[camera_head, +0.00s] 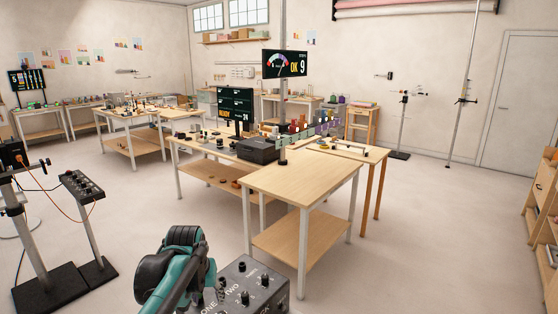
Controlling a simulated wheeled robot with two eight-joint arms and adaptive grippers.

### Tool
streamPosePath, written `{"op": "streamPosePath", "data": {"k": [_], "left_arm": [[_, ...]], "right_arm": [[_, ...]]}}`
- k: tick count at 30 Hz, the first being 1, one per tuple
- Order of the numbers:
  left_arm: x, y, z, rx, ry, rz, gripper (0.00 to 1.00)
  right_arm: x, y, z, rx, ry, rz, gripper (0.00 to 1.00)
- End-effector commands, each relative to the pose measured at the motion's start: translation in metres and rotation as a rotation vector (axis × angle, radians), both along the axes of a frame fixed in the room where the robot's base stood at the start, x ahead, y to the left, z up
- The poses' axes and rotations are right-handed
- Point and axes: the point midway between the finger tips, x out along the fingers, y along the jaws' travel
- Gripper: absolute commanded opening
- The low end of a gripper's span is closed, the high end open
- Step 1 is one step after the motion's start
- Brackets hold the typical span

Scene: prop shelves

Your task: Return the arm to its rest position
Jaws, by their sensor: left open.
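My left arm, teal and black, shows at the bottom of the head view. Its gripper (208,284) is low in the picture, open, with nothing seen between its fingers. The fingers are small and partly covered by my own arm links. The gripper is beside a dark control box (262,277) with knobs and the words ONE and TWO; I cannot tell whether they touch. My right gripper is not in view.
A bare wooden table (300,181) stands ahead, with a fuller workbench (212,158) behind it. A knobbed panel on a stand (82,186) is at the left. Wooden shelves (540,215) are at the right edge. The floor at right is clear.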

Motion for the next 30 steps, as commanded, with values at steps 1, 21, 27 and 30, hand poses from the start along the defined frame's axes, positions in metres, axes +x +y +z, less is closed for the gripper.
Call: {"op": "streamPosePath", "data": {"k": [1, 21, 27, 30], "left_arm": [[-0.022, -0.002, 0.004, 0.002, -0.025, -0.006, 0.47], [-0.207, -0.012, -0.05, 0.025, -0.314, -0.066, 0.47], [-0.209, -0.012, -0.052, 0.025, -0.323, -0.067, 0.47], [-0.209, -0.012, -0.052, 0.025, -0.322, -0.067, 0.47]], "right_arm": [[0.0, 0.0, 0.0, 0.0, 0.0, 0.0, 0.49], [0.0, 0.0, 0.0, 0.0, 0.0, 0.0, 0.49], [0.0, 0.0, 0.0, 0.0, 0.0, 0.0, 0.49], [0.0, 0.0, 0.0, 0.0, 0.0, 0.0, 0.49]]}}
